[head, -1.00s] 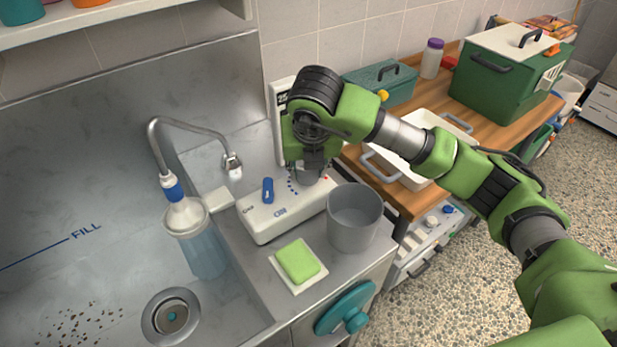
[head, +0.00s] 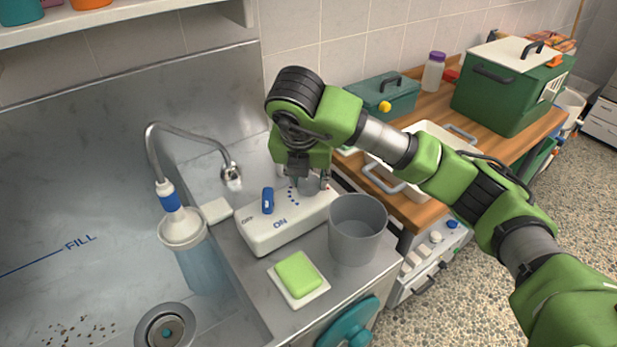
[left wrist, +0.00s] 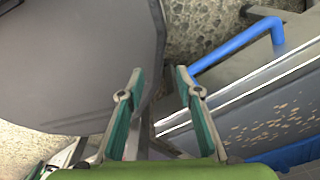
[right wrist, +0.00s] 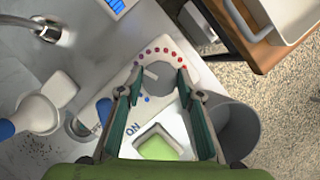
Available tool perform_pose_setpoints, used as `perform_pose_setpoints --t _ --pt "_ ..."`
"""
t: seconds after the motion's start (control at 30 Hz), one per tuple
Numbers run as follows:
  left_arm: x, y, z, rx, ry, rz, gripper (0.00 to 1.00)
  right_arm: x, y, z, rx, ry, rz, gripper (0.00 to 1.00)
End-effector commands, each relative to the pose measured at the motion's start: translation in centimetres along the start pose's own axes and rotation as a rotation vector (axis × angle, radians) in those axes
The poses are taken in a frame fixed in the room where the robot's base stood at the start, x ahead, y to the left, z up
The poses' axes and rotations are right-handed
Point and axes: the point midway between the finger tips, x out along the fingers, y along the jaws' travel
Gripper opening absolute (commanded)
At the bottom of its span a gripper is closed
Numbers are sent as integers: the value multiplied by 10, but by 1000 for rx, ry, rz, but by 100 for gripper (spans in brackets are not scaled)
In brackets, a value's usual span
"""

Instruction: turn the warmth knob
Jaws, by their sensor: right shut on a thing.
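The warmth knob (right wrist: 157,80) is a short grey cylinder with a pale pointer. It stands on a white control box (head: 262,236) beside an arc of red and blue dots. My right gripper (right wrist: 158,72) is shut on the knob, one finger on each side; in the head view (head: 305,182) it reaches down over the box's right end and partly hides the knob. My left gripper (left wrist: 160,74) is open and empty in the left wrist view, near a grey rounded surface, and is outside the head view.
A blue switch (head: 267,200) stands on the same box. A grey cup (head: 357,232) is close to the right of my gripper, and a green sponge (head: 298,273) lies in front. The tap (head: 190,140) and sink are left. A white tray (head: 383,181) sits on the wooden counter.

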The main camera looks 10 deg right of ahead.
Motion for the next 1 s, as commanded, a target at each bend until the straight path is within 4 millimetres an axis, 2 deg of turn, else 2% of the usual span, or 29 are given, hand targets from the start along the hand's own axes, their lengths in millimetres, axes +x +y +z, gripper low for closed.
perform_pose_setpoints --t 0.03,0.07,0.1,0.13,0.43,0.57,1.0 --pt "0 0 0 0 0 0 32 -1 1 0 -1 0 2 12" --pt "0 0 0 0 0 0 32 -1 1 0 -1 0 2 36" --pt "0 0 0 0 0 0 32 -1 1 0 -1 0 2 46" --pt "0 0 0 0 0 0 32 -1 0 0 -1 0 2 50" --pt "0 -2 1 0 -1 -2 32 0 0 0 -1 0 1 50" --pt "0 -2 2 0 -2 -3 32 -7 0 1 -2 -2 2 50" --pt "0 -1 1 0 -1 -1 32 -79 0 2 -1 -7 3 50"
